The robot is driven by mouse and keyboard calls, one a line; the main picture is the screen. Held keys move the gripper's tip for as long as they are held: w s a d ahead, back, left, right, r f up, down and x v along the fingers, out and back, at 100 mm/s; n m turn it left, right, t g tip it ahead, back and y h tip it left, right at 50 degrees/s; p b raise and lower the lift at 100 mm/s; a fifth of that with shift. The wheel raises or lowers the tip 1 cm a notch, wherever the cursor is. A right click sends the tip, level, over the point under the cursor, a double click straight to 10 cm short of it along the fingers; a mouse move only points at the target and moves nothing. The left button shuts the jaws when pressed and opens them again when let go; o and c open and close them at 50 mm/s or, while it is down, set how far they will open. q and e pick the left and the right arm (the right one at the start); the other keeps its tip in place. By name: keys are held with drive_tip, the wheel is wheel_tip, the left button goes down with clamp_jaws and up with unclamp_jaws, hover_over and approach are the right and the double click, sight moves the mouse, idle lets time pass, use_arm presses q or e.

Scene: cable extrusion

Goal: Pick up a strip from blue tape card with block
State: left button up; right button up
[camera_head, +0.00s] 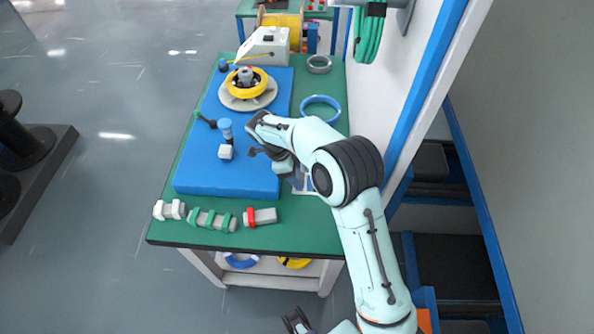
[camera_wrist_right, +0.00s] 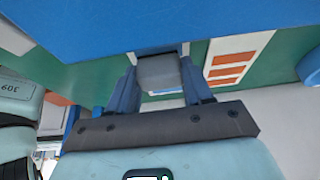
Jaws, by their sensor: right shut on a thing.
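My right gripper (camera_wrist_right: 160,88) has its two blue fingers closed on the sides of a grey block (camera_wrist_right: 158,73). In the head view my right gripper (camera_head: 295,178) is mostly hidden by its own arm, at the right edge of the blue mat. A small white and blue patch (camera_wrist_right: 165,92) shows just past the block between the fingers; I cannot tell whether the block touches it. A white card with orange strips (camera_wrist_right: 231,66) lies beside it on the green table. A dark gripper part, seemingly my left gripper (camera_head: 297,320), shows at the bottom edge, its fingers unclear.
The raised blue mat (camera_head: 225,178) bears a yellow-ringed turntable (camera_head: 248,88) and a blue-topped tool (camera_head: 225,130). A blue ring (camera_head: 320,107) and a grey ring (camera_head: 319,64) lie at right. Several grey connectors (camera_head: 212,219) line the front edge. A wall stands close on the right.

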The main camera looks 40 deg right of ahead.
use_arm(q)
drive_tip(key=shift+s+f+b, duration=0.1)
drive_tip(key=shift+f+b, duration=0.3)
drive_tip(key=shift+b, duration=0.05)
use_arm(e)
drive_tip(key=shift+f, duration=0.7)
idle(1.1)
drive_tip(key=shift+r, duration=0.1)
use_arm(q)
drive_tip(key=shift+w+r+p, duration=0.3)
drive_tip(key=shift+r+p, duration=0.5)
drive_tip(key=shift+r, duration=0.05)
drive_tip(key=shift+w+r+p, duration=0.25)
drive_tip(key=shift+r+p, duration=0.55)
drive_tip(key=shift+p, duration=0.05)
drive_tip(key=shift+w+r+p, duration=0.3)
drive_tip(key=shift+r+p, duration=0.5)
drive_tip(key=shift+r, duration=0.05)
use_arm(e)
drive_tip(key=shift+r, duration=4)
